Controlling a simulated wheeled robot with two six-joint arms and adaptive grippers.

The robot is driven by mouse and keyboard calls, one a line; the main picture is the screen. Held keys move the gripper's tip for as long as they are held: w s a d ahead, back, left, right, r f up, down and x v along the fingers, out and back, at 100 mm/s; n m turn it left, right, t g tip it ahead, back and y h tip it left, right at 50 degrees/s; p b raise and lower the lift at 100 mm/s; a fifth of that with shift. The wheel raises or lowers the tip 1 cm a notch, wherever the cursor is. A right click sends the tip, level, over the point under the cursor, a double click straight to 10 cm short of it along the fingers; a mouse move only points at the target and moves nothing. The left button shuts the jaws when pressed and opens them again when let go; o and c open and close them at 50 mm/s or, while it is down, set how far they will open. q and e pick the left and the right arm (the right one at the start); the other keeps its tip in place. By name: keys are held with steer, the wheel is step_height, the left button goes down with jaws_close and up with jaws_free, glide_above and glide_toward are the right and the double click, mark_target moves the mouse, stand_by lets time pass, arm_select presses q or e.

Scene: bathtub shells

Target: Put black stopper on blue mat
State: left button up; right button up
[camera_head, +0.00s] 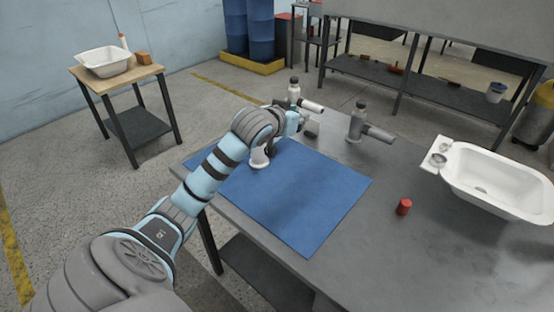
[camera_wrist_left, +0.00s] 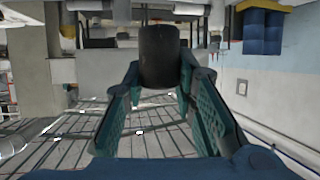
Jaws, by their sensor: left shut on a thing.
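The black stopper (camera_wrist_left: 158,55) is a dark cylinder held between the fingertips of my left gripper (camera_wrist_left: 160,85) in the left wrist view. In the head view my left gripper (camera_head: 303,124) is near the far edge of the blue mat (camera_head: 310,200), with the dark stopper (camera_head: 312,129) at its tip. The gripper is shut on the stopper. I cannot tell from these views how high the stopper is above the table. The blue mat lies flat on the grey table, its far left part hidden by my left arm. My right gripper is not in view.
A white piece (camera_head: 259,158) shows beneath my forearm. Most of the mat is clear.

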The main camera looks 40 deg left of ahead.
arm_select(q)
steer(key=f+b, duration=0.1)
steer(key=f, duration=0.4)
steer(key=f+b, duration=0.1)
steer(key=f, duration=0.4)
steer(key=f+b, duration=0.2)
steer(key=f, duration=0.3)
steer(key=shift+s+a, duration=0.15)
steer(key=shift+s, duration=0.1)
step_height(320, 180, down, 5)
steer(key=shift+s+r+b, duration=0.1)
steer(key=shift+r+b, duration=0.1)
steer(key=shift+b, duration=0.55)
steer(key=shift+r, duration=0.1)
steer(key=o, duration=1)
steer(key=shift+o, duration=0.2)
